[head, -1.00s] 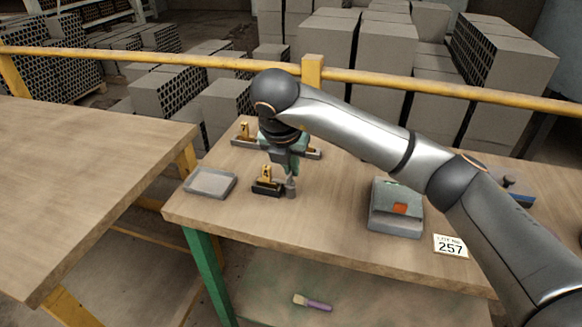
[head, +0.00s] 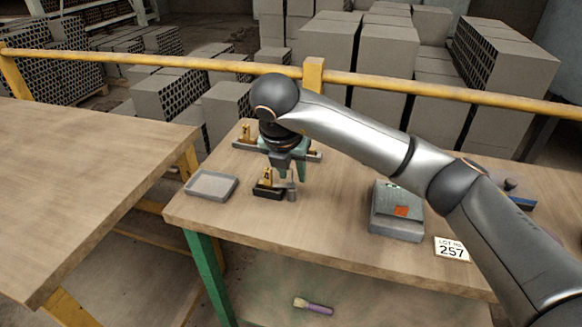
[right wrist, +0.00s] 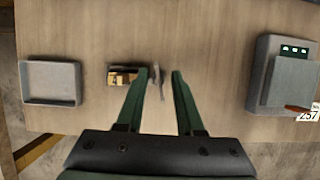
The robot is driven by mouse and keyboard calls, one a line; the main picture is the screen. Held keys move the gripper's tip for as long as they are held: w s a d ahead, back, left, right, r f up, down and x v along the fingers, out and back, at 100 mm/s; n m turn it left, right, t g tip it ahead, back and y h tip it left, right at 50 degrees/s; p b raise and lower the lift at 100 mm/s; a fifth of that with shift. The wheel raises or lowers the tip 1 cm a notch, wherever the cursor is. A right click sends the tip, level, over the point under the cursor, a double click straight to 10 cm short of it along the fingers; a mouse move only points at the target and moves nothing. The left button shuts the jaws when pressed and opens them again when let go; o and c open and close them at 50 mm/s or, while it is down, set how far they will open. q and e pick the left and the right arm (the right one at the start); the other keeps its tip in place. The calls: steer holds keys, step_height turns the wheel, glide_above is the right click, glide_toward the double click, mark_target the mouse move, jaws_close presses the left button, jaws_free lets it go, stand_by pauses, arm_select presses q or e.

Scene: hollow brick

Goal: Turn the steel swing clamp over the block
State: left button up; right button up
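The steel swing clamp (head: 291,191) is a small grey post with a bar, just right of a brass-coloured block (head: 267,177) on a black base. In the right wrist view the clamp (right wrist: 157,83) looks like a thin grey bar running roughly along the picture's height, beside the block (right wrist: 122,78) rather than clearly across it. My right gripper (head: 290,178) is above the clamp, pointing down. Its green fingers are apart, and in the right wrist view (right wrist: 161,75) the clamp shows between them, with no visible contact. My left gripper is not in view.
A grey tray (head: 211,186) lies left of the block. A grey box with an orange mark (head: 397,210) and a "257" card (head: 452,249) are to the right. Another brass-coloured fixture (head: 246,134) stands behind my gripper. Bare tabletop (head: 335,205) lies between clamp and box.

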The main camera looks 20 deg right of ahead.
arm_select(q)
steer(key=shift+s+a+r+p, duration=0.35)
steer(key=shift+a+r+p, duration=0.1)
steer(key=shift+p, duration=0.35)
arm_select(e)
steer(key=v, duration=1.2)
steer(key=shift+s+r, duration=0.1)
steer(key=shift+r, duration=0.1)
